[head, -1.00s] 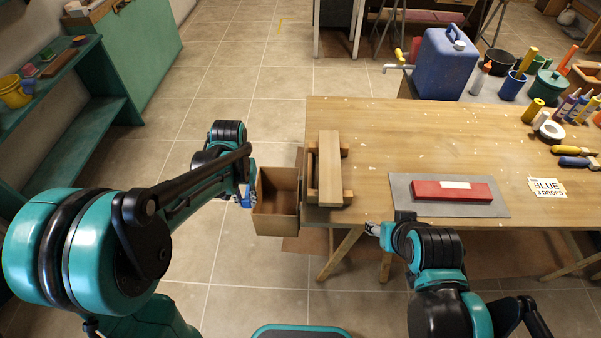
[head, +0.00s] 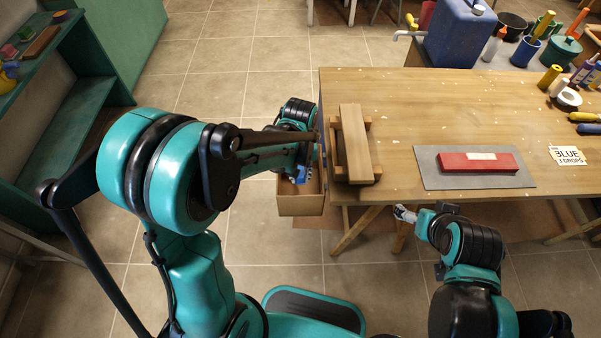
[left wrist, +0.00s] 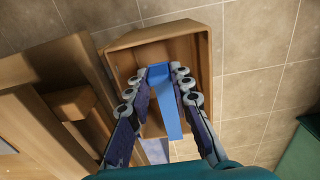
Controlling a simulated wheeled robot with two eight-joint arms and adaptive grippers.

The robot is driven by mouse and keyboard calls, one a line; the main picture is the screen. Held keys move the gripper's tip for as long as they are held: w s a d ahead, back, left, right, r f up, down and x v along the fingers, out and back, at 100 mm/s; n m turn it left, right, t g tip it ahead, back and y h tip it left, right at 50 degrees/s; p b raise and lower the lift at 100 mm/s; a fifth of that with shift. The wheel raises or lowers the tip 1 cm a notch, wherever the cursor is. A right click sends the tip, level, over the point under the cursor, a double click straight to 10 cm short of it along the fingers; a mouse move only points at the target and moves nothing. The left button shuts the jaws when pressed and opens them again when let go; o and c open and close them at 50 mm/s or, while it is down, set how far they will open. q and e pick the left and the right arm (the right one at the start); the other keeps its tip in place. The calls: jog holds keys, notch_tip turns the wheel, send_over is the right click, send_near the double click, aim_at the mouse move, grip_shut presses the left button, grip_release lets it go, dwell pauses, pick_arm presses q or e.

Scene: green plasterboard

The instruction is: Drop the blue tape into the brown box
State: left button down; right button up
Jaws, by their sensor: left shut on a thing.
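The blue tape (left wrist: 166,100) is held between the two fingers of my left gripper (left wrist: 159,84) in the left wrist view. It lines up with the opening of the brown box (left wrist: 208,58), whose walls show around it. In the head view the brown box (head: 301,205) hangs at the table's left end, and my left gripper (head: 301,175) is over its opening. Only a little blue shows there, and my arm hides part of the box. My right gripper (head: 404,213) is near the table's front edge, away from the box; its fingers are too small to judge.
The wooden table (head: 420,110) carries a wooden block frame (head: 355,143) beside the box and a red block (head: 478,162) on a grey sheet. A blue canister (head: 459,38) stands behind. Tiled floor (head: 230,100) lies open left of the table.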

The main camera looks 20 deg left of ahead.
pick_arm(q)
jog(key=shift+f, duration=0.25)
jog(key=c, duration=1.3)
grip_release()
jog(key=shift+r, duration=0.1)
notch_tip(320, 180, up, 12)
jog(key=shift+f, duration=0.1)
jog(key=shift+s, duration=0.1)
jog(key=s+a+m+t, duration=0.1)
jog(key=s+t, duration=0.1)
jog(key=s, duration=0.1)
jog(key=s+a+m+t, duration=0.1)
jog(key=s+a+t, duration=0.1)
jog(key=s, duration=0.2)
jog(key=s+a+r+m+t, duration=0.1)
jog(key=s+t, duration=0.2)
jog(key=shift+s+a, duration=0.25)
jog(key=shift+s, duration=0.15)
